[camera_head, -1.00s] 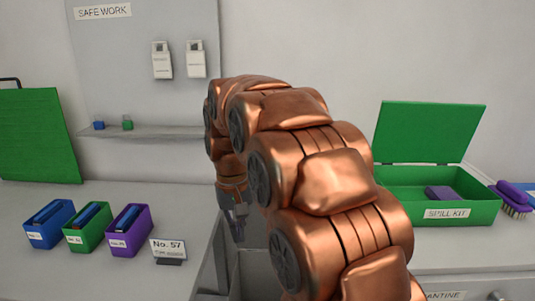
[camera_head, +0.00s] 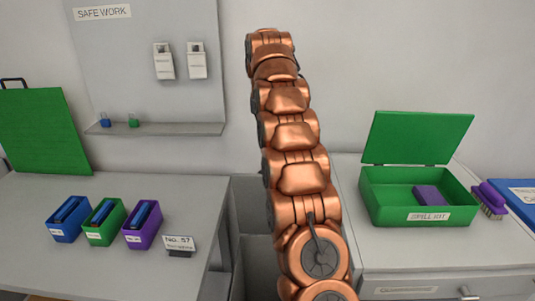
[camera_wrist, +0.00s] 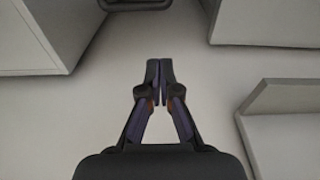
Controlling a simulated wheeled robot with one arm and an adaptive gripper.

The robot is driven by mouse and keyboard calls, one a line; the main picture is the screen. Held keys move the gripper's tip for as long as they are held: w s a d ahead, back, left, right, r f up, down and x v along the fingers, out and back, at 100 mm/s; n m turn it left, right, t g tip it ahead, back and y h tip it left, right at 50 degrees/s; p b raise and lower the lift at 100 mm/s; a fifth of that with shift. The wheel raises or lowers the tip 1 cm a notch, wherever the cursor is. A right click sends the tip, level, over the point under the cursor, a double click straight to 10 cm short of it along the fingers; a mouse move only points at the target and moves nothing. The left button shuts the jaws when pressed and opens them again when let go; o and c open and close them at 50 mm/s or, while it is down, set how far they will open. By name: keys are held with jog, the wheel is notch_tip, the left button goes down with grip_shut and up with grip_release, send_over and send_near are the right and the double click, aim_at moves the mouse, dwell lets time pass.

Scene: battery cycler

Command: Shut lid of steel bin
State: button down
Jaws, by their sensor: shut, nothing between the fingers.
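My gripper (camera_wrist: 160,70) is shut and empty in the wrist view, its fingertips together over a bare pale grey surface. In the head view my arm stretches up the middle and the gripper cannot be made out. A grey box-like shape, perhaps the steel bin (camera_head: 254,264), stands low in the gap between the two counters. A grey upright panel (camera_head: 247,205) rises behind it, perhaps its raised lid. My arm hides their right side. I cannot tell which grey shape in the wrist view is the bin; the fingertips touch none of them.
The left counter (camera_head: 120,265) bears blue, green and purple boxes and a No. 57 sign (camera_head: 179,246). The right counter (camera_head: 380,250) bears an open green spill kit (camera_head: 390,207) and a purple brush (camera_head: 491,200). A shelf (camera_head: 165,129) hangs on the wall.

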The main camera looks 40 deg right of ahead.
notch_tip(320, 180, down, 11)
jog(key=s, duration=0.1)
jog(key=shift+d+r, duration=0.2)
dwell(1.6)
